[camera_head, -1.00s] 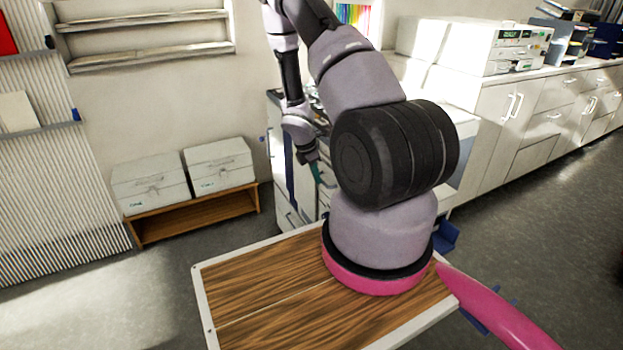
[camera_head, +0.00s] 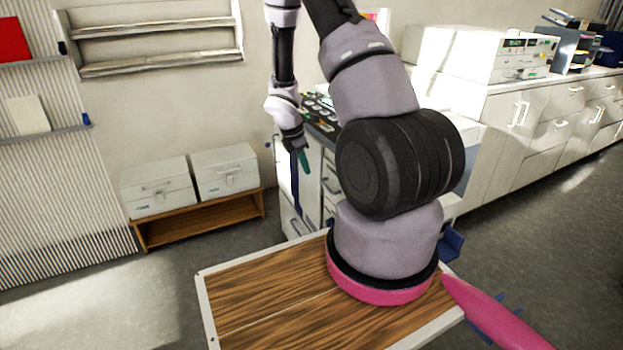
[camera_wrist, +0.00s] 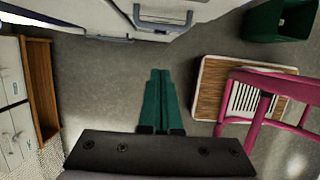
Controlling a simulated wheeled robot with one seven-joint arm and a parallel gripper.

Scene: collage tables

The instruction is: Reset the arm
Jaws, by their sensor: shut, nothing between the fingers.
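My gripper (camera_head: 304,160) hangs at the end of my arm, pointing down, in front of the drawer cabinet (camera_head: 331,178). In the wrist view its two green fingers (camera_wrist: 165,98) lie side by side against each other, shut with nothing between them. Below them is bare grey floor. My arm is bent up from its base and comes down on the far side, with its upper links partly out of the head view at the top.
The drawer cabinet with handles is close to my gripper; a handle (camera_wrist: 168,20) shows in the wrist view. Two white boxes (camera_head: 157,187) (camera_head: 226,170) sit on a low wooden shelf (camera_head: 200,219) by the wall. White counters (camera_head: 540,110) line the right. A green bin (camera_wrist: 282,20) stands at upper right.

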